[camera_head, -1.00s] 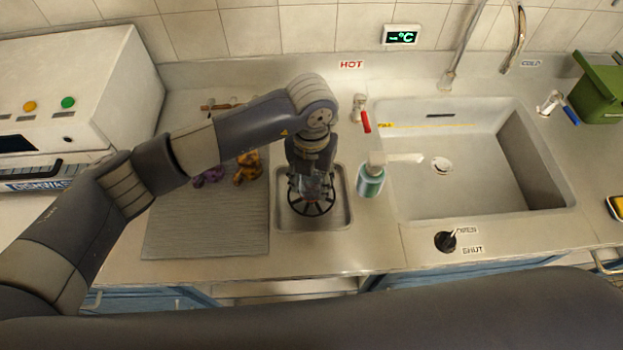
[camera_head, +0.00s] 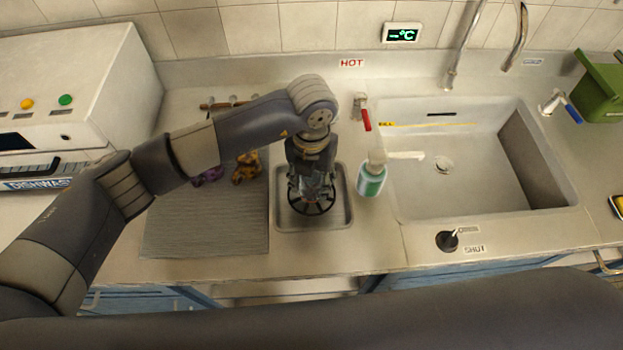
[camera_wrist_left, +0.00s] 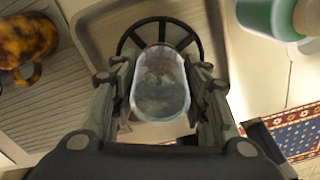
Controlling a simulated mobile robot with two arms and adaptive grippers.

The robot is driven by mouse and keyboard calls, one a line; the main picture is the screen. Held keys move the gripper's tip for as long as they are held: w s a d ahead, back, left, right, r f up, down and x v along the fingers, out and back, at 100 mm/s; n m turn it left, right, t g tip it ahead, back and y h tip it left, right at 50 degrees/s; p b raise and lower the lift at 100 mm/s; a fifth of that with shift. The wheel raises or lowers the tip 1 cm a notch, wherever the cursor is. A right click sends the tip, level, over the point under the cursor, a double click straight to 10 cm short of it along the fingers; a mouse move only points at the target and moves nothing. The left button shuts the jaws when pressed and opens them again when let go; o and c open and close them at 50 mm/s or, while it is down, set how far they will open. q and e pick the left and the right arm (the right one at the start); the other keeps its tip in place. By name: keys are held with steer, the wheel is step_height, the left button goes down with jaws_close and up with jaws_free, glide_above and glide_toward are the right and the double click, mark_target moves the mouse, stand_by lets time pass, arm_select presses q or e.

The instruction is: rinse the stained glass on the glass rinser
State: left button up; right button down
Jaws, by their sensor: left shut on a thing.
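The glass (camera_wrist_left: 160,85) is clear with a murky, reddish-brown tint inside. In the left wrist view it sits between the two fingers of my left gripper (camera_wrist_left: 160,100), which is shut on it. The glass rinser (camera_head: 312,206), a black spoked ring in a shallow square metal tray (camera_head: 343,222), is right below the gripper. The ring also shows behind the glass in the left wrist view (camera_wrist_left: 126,42). Whether the glass touches the ring I cannot tell. In the head view my left gripper (camera_head: 311,190) hides most of the glass. My right gripper is not in view.
A soap bottle (camera_head: 371,178) stands right of the rinser, before the sink (camera_head: 470,205). A ribbed drying mat (camera_head: 205,225) lies to the left, with a brown patterned mug (camera_head: 246,168) and a purple one (camera_head: 208,176). A dishwasher (camera_head: 75,95) stands far left.

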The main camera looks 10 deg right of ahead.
arm_select(q)
steer(key=shift+f+b, duration=0.45)
steer(key=shift+f, duration=0.1)
steer(key=shift+r, duration=0.4)
stand_by(2.8)
stand_by(0.6)
steer(key=o, duration=0.3)
steer(key=shift+c, duration=1)
steer(key=shift+r+p, duration=0.7)
steer(key=shift+r, duration=0.8)
steer(key=shift+r, duration=0.15)
steer(key=shift+r+p, duration=1.05)
steer(key=shift+r, duration=1.1)
